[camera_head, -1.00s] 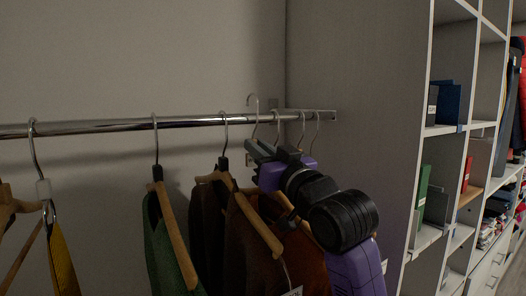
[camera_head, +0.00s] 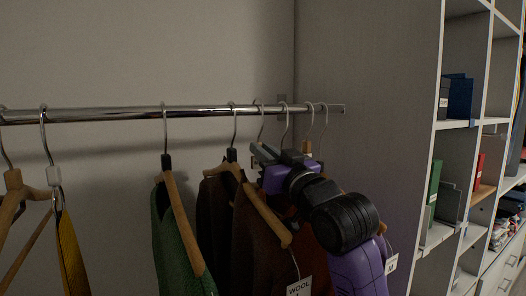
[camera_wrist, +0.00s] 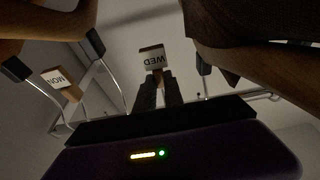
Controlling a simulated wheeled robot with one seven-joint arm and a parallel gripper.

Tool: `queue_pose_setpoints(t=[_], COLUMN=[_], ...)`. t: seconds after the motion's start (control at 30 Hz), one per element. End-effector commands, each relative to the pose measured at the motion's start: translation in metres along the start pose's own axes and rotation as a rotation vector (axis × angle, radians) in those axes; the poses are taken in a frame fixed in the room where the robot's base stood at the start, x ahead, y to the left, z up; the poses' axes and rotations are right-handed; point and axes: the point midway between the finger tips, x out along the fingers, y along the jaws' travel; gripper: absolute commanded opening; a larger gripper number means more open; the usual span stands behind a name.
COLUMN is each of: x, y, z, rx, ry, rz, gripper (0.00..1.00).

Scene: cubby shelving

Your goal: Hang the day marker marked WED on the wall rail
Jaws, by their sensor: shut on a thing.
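The WED day marker (camera_wrist: 152,58) is a small wooden block with a white label, its letters upside down in the wrist view. My gripper (camera_wrist: 158,80) is shut on it, with both dark fingertips at the block. In the head view my gripper (camera_head: 258,150) is just below the wall rail (camera_head: 200,111), among the hangers. A thin wire hook (camera_head: 261,104) shows at the rail above my fingertips. I cannot tell whether it rests on the rail. The held block is hidden in the head view. The MON marker (camera_wrist: 58,80) shows at left in the wrist view.
Wooden hangers with a green garment (camera_head: 175,245) and brown garments (camera_head: 265,250) hang left of and beneath my arm. A grey panel (camera_head: 370,120) closes the right end, with cubby shelves (camera_head: 460,124) beyond.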

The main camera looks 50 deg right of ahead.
Motion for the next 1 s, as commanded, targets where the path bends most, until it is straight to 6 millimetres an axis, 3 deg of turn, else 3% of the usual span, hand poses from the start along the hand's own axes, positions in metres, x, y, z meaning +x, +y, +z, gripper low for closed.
queue_pose_setpoints(t=[0.03,0.07,0.1,0.2,0.57,1.0], x=[0.0,0.0,0.0,0.0,-0.005,-0.068], y=[0.0,0.0,0.0,0.0,0.0,0.0], z=[0.0,0.0,0.0,0.0,0.001,0.001], rx=[0.0,0.0,0.0,0.0,0.0,0.001], ry=[0.0,0.0,0.0,0.0,0.001,0.001], rz=[0.0,0.0,0.0,0.0,0.0,0.0], gripper=[0.0,0.14,0.22,0.38,0.38,0.38])
